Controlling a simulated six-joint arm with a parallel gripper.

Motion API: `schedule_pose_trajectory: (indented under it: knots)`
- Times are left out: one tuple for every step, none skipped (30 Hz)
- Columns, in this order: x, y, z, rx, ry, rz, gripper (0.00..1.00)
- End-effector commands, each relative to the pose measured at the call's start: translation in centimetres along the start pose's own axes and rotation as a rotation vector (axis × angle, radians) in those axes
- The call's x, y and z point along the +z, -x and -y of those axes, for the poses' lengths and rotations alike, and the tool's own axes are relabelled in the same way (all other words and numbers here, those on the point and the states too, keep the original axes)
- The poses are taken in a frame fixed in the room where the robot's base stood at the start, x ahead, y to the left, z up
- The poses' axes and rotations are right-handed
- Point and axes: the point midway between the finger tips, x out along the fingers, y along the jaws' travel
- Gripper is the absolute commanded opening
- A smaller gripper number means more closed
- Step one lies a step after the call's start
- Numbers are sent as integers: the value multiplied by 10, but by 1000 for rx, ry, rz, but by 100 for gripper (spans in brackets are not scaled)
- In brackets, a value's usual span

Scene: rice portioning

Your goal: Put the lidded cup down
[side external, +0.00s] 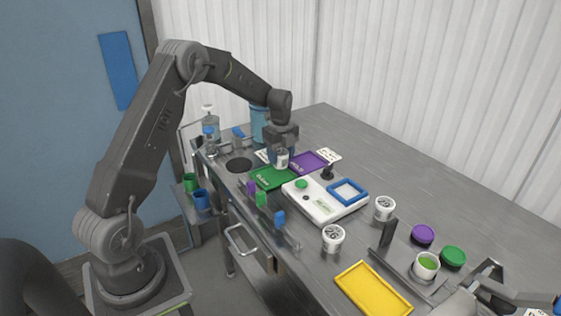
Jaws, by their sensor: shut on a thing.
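My gripper (283,150) is shut on a small white cup (282,158) and holds it upright near the back edge of the green tray (274,178). The cup's top is hidden by the gripper, so I cannot see its lid. The purple tray (309,163) lies just right of the cup. I cannot tell whether the cup's base touches a surface or hangs a little above it.
A white scale (318,205) with a blue-framed pan (347,192) stands in front. White cups stand at its right (384,208) and front (333,238). A yellow tray (373,290) and purple (423,234) and green lids (453,257) lie nearer the camera. The right rear table is clear.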

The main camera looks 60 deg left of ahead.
Motion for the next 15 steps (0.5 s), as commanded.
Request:
schedule_pose_trajectory:
  knots:
    - [0, -10, -1, 4, 0, -2, 29]
    - [0, -14, -1, 5, 0, -2, 29]
    - [0, -20, -1, 4, 0, -2, 29]
    - [0, -23, -1, 4, 0, -2, 29]
    - [0, -25, -1, 3, 0, -2, 29]
    - [0, -27, -1, 2, 0, -1, 29]
    - [0, -27, -1, 1, 0, 0, 29]
    - [0, -26, -1, 1, 0, 0, 29]
    - [0, -26, -1, 1, 0, 0, 29]
    - [0, -26, -1, 1, 0, 0, 29]
    - [0, -26, -1, 1, 0, 0, 29]
    - [0, -26, -1, 1, 0, 0, 29]
    - [0, -26, -1, 1, 0, 0, 29]
    - [0, -27, -1, 1, 0, 0, 29]
    - [0, -28, -1, 1, 0, 0, 29]
